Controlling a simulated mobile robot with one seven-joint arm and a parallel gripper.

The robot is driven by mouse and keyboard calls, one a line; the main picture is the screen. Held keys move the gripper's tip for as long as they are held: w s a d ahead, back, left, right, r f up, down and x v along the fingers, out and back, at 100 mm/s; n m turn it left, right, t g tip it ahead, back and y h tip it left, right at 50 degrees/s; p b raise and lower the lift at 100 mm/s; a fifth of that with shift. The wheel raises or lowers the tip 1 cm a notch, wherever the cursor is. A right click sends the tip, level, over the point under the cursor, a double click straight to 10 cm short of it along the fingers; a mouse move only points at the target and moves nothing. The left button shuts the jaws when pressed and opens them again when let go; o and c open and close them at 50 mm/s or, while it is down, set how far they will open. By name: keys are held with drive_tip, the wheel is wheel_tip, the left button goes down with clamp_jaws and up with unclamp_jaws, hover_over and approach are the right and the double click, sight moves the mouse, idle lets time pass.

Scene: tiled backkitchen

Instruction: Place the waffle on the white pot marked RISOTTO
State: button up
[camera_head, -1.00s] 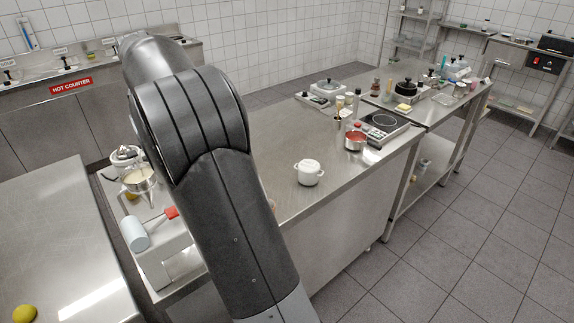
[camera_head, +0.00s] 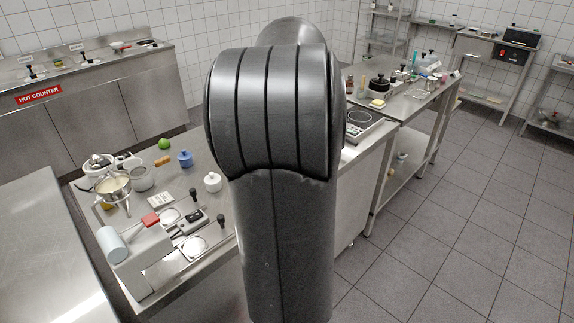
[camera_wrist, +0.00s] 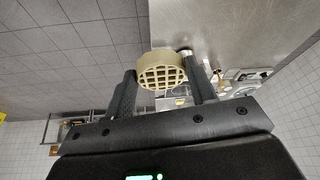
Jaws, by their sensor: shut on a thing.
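My gripper (camera_wrist: 160,66) shows in the wrist view with a dark finger at each side of the round, pale tan waffle (camera_wrist: 163,77). It is shut on the waffle, whose grid face shows between the fingers. In the head view my arm fills the middle and hides the gripper and waffle. A small white lidded pot (camera_head: 212,182) stands on the steel counter just left of my arm; no marking on it can be read. Another white pot, seen a second ago on the counter, is out of sight now, and I cannot tell which is marked RISOTTO.
Left of my arm, the counter (camera_head: 205,155) holds a blue pot (camera_head: 185,159), a green item (camera_head: 164,144), a sieve-like pan (camera_head: 113,187) and a red-and-white tool (camera_head: 150,219). A cooktop (camera_head: 360,122) is to the right. Tiled floor (camera_head: 450,240) is clear at right.

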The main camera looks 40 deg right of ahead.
wheel_tip(320, 180, down, 5)
drive_tip(key=s+d, duration=0.1)
drive_tip(key=s, duration=0.1)
drive_tip(key=shift+m, duration=0.3)
drive_tip(key=w+a+f, duration=0.1)
drive_tip(key=w+f, duration=0.1)
drive_tip(key=w, duration=0.1)
drive_tip(key=w+a+f, duration=0.1)
drive_tip(key=w+f, duration=0.1)
drive_tip(key=w, duration=0.2)
drive_tip(key=w+a+f, duration=0.1)
drive_tip(key=w+f, duration=0.2)
drive_tip(key=shift+w+a, duration=0.25)
drive_tip(key=shift+a, duration=0.1)
drive_tip(key=shift+f, duration=2.05)
drive_tip(key=shift+f, duration=0.1)
drive_tip(key=o, duration=1)
drive_tip(key=shift+c, duration=0.2)
